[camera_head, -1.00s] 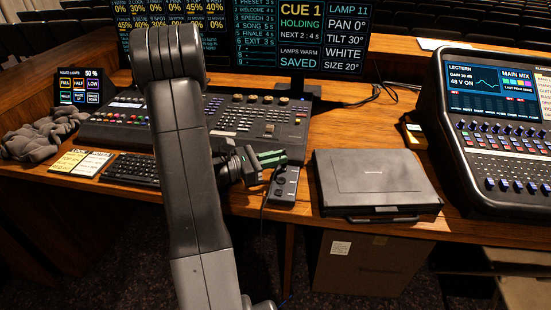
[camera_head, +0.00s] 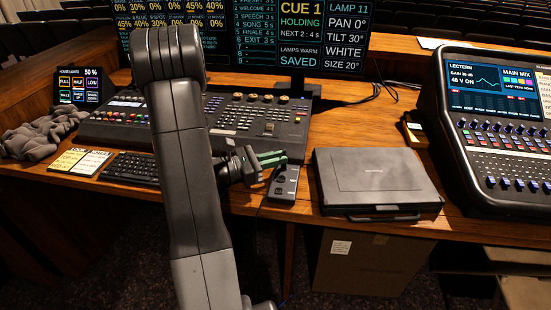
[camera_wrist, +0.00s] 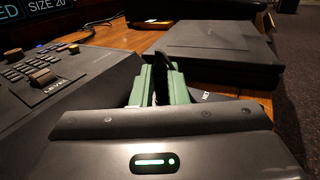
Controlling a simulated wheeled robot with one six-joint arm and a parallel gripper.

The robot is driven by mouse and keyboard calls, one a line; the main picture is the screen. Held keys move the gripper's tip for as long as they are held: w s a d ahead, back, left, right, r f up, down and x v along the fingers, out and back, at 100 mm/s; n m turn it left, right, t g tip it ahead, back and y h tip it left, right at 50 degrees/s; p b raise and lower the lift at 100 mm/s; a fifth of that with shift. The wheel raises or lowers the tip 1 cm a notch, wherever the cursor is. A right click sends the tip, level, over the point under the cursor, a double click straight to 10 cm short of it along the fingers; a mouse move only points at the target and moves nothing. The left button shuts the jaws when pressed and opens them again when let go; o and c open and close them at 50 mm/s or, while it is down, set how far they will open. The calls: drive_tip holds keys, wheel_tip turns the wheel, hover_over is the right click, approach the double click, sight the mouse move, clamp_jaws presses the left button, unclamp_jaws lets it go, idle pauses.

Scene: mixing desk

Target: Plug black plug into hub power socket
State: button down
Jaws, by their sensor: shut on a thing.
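My gripper (camera_head: 284,156) has green fingers and hangs just above and behind the hub (camera_head: 285,184), a black strip at the desk's front edge. In the wrist view the two green fingers (camera_wrist: 161,84) are shut on a small dark thing between them, taken to be the black plug (camera_wrist: 159,72). In the head view the plug is hidden by the gripper. A thin dark cable shows below the gripper. I cannot make out the hub's power socket or whether the plug touches it.
A closed black laptop case (camera_head: 375,182) lies just right of the hub. A lighting console (camera_head: 255,125) and keyboard (camera_head: 138,168) stand to the left. A sound mixer (camera_head: 500,125) is at far right, with a small yellow-black box (camera_head: 414,131) nearby.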

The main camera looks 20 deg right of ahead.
drive_tip(key=c, duration=1.3)
unclamp_jaws()
drive_tip(key=shift+c, duration=0.2)
drive_tip(key=a, duration=1.3)
drive_tip(key=shift+w+a, duration=0.2)
drive_tip(key=shift+a, duration=0.2)
drive_tip(key=d, duration=1.3)
drive_tip(key=shift+s+d, duration=0.2)
drive_tip(key=shift+d, duration=0.2)
